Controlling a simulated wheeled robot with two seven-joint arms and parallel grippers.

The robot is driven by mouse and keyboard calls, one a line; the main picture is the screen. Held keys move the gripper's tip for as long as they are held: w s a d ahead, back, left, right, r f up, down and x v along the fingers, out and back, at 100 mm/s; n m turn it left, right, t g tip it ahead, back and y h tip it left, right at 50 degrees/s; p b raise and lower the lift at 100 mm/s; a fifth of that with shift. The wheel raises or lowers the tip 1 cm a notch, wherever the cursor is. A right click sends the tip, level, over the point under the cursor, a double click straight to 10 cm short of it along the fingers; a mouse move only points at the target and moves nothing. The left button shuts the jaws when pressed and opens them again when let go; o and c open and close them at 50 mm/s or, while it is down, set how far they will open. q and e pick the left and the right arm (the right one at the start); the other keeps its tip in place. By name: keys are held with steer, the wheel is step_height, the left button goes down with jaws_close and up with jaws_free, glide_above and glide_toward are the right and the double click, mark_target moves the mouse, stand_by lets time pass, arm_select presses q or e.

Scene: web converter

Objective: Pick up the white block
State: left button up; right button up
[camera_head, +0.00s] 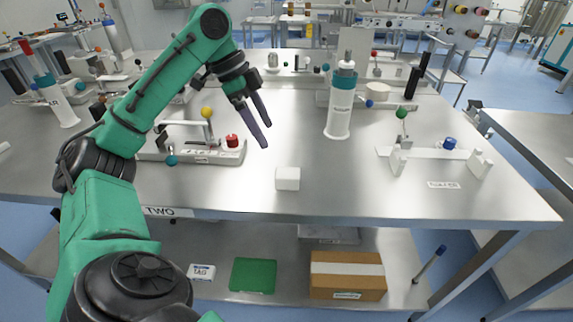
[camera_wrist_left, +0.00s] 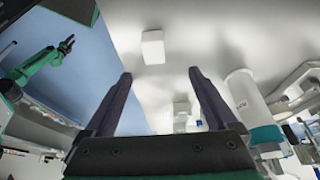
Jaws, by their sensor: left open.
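The white block (camera_head: 288,178) sits on the metal table near its front edge, in the middle of the head view. It also shows at the top of the left wrist view (camera_wrist_left: 153,47), beyond the fingertips. My left gripper (camera_head: 267,135) is open and empty, above the table, up and slightly left of the block in the head view. Its two dark fingers are apart in the left wrist view (camera_wrist_left: 160,75). A green arm that looks like my right one shows small in the left wrist view, with its gripper (camera_wrist_left: 67,43) too small to read.
A white and teal bottle (camera_head: 341,105) stands behind and right of the block. A fixture with a red knob (camera_head: 232,141) and yellow ball (camera_head: 207,112) lies left, under my arm. A white fixture (camera_head: 435,153) is at right. The tabletop around the block is clear.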

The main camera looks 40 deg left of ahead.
arm_select(q)
steer(key=b, duration=0.2)
glide_above(286, 173)
steer(key=s+a, duration=0.1)
steer(key=f, duration=0.6)
steer(key=shift+s+a+f, duration=0.2)
steer(key=shift+f, duration=0.15)
arm_select(e)
step_height(286, 173, down, 2)
steer(key=s+d+f, duration=0.1)
steer(key=s+d, duration=0.1)
steer(key=s, duration=0.1)
arm_select(q)
steer(key=x, duration=0.6)
steer(key=shift+w+a+f, duration=0.1)
steer(key=shift+f, duration=0.15)
steer(key=c, duration=0.3)
jaws_close()
step_height(286, 173, up, 20)
steer(key=p, duration=0.7)
arm_select(e)
step_height(286, 173, up, 8)
steer(key=w, duration=0.1)
steer(key=shift+w+a+f, duration=0.2)
steer(key=shift+a, duration=0.05)
